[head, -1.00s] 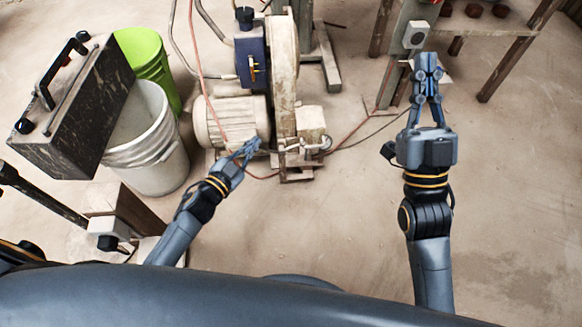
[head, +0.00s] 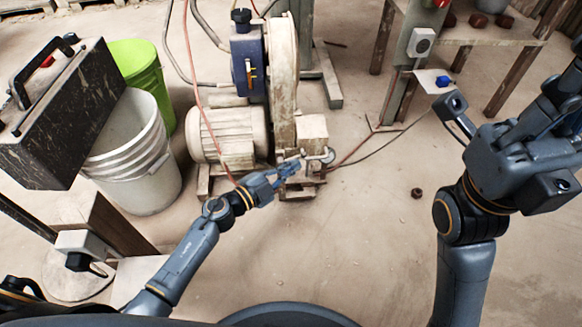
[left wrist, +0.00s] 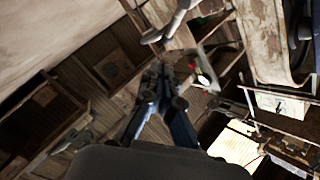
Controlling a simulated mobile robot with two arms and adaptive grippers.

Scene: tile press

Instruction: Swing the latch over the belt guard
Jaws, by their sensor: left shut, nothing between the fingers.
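The belt guard (head: 284,95) appears to be the tall, narrow, worn beige housing beside the motor (head: 228,135). My left gripper (head: 290,168) is shut and empty near the small beige block (head: 312,133) at its foot. Small metal parts (head: 325,155) show beside that block; I cannot tell whether one is the latch. In the left wrist view the left fingers (left wrist: 160,78) are together, with a pale lever-like part (left wrist: 172,24) beyond them; whether they touch it is unclear. My right gripper reaches up at the right edge, its fingers partly out of frame.
A white bucket (head: 130,165), a green bucket (head: 140,70) and a dark case (head: 60,120) stand at left. A table (head: 470,42) and a post with a grey box (head: 421,42) stand at the back right. A small brown piece (head: 417,192) lies on open floor.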

